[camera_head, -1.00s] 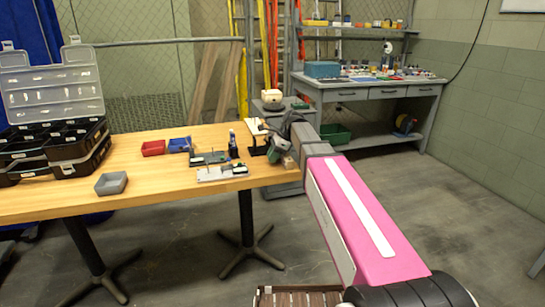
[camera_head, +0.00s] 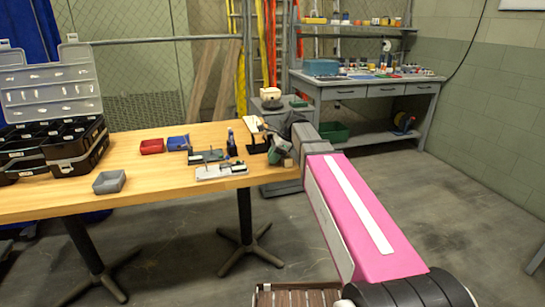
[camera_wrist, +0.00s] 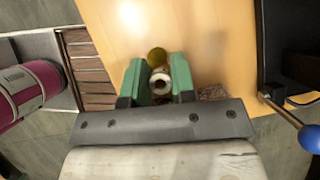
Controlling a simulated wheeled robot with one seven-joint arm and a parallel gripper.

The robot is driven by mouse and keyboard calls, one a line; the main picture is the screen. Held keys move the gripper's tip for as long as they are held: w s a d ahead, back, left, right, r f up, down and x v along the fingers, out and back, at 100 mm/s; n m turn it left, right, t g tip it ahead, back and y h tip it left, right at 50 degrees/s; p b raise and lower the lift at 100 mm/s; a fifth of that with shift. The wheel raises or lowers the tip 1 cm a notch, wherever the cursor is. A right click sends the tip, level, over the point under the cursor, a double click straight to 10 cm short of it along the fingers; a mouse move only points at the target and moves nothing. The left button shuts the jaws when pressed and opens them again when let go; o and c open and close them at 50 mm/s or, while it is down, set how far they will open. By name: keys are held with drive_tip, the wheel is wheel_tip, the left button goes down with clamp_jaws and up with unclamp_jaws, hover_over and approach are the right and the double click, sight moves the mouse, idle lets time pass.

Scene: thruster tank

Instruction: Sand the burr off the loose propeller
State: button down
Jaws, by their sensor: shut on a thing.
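My gripper (camera_wrist: 158,84) has green fingers shut on a small round pale piece (camera_wrist: 160,78) with a hole in its middle. A brass-coloured round part (camera_wrist: 157,56) shows just beyond it. I cannot tell whether this is the propeller, and no burr is visible. In the head view my gripper (camera_head: 280,150) is at the right end of the wooden table (camera_head: 120,193), just right of a pale slanted plate (camera_head: 252,125) on a dark stand. The held piece is not clear there.
A grey fixture (camera_head: 222,172) and a dark upright tool (camera_head: 231,143) stand left of my gripper. A blue-knobbed lever (camera_wrist: 308,138) is at right in the wrist view.

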drive_tip(key=shift+s, duration=0.15)
drive_tip(key=shift+s+d, duration=0.2)
drive_tip(key=shift+s, duration=0.35)
drive_tip(key=shift+w, duration=0.15)
drive_tip(key=shift+w+a, duration=0.15)
drive_tip(key=shift+w, duration=0.4)
drive_tip(key=shift+w, duration=0.15)
drive_tip(key=shift+w+a, duration=0.25)
drive_tip(key=shift+w, duration=0.25)
drive_tip(key=shift+w, duration=0.1)
drive_tip(key=shift+w+a, duration=0.15)
drive_tip(key=shift+w, duration=0.4)
drive_tip(key=shift+s, duration=0.15)
